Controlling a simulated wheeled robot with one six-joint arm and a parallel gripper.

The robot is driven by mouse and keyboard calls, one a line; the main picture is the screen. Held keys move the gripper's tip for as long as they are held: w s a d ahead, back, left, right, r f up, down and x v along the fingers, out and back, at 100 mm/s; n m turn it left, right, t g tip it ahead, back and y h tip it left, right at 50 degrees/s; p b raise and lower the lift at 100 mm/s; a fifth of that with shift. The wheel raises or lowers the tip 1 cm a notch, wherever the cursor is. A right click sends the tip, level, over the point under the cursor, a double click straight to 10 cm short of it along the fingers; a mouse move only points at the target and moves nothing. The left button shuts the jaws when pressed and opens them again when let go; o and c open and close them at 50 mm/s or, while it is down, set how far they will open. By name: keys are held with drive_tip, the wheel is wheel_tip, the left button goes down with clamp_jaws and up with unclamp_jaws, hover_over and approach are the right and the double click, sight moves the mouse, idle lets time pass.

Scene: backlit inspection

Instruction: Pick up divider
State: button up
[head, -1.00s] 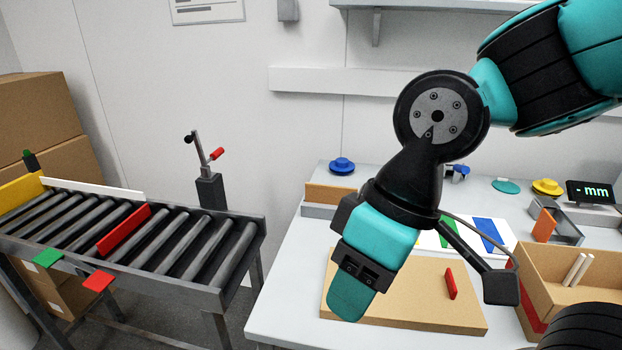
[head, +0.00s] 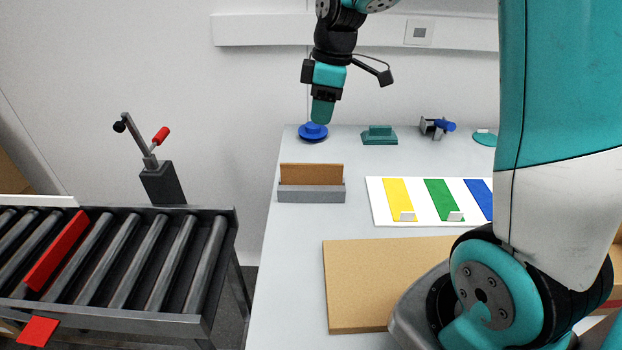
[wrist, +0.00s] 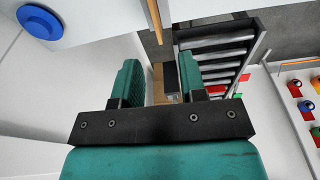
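A thin brown panel (head: 311,173), which looks like the divider, stands upright in a long grey block (head: 311,194) on the white table's left side. My gripper (head: 321,120) hangs fingers-down behind and above it, in front of or over the blue round piece (head: 312,131); I cannot tell the exact gap. In the wrist view my gripper (wrist: 160,82) has its two teal fingers apart, with nothing seen held between them. The blue piece (wrist: 39,22) shows there at the upper left.
A roller conveyor (head: 130,262) with a red plate (head: 56,250) is at left. A dark lever post (head: 162,183) stands behind it. A brown board (head: 365,285) and a colour-striped sheet (head: 412,217) lie on the table. A green block (head: 380,135) is at the back. My arm hides the right side.

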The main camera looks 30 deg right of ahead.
sight(312, 167)
drive_tip(key=f, duration=0.4)
drive_tip(key=w+f, duration=0.1)
drive_tip(key=f, duration=0.3)
drive_tip(key=f+p, duration=0.1)
drive_tip(key=f, duration=0.2)
drive_tip(key=shift+w+a+f, duration=0.15)
drive_tip(key=shift+a+f, duration=0.15)
drive_tip(key=shift+f, duration=0.1)
drive_tip(key=shift+w+a+f+p, duration=0.15)
drive_tip(key=shift+f+p, duration=0.1)
drive_tip(key=shift+f, duration=0.65)
drive_tip(key=shift+w+a+f+p, duration=0.15)
drive_tip(key=shift+f+p, duration=0.1)
drive_tip(key=shift+f, duration=0.7)
drive_tip(key=shift+w+f+p, duration=0.15)
drive_tip(key=shift+f+p, duration=0.1)
drive_tip(key=shift+f, duration=0.65)
drive_tip(key=shift+c, duration=0.2)
clamp_jaws()
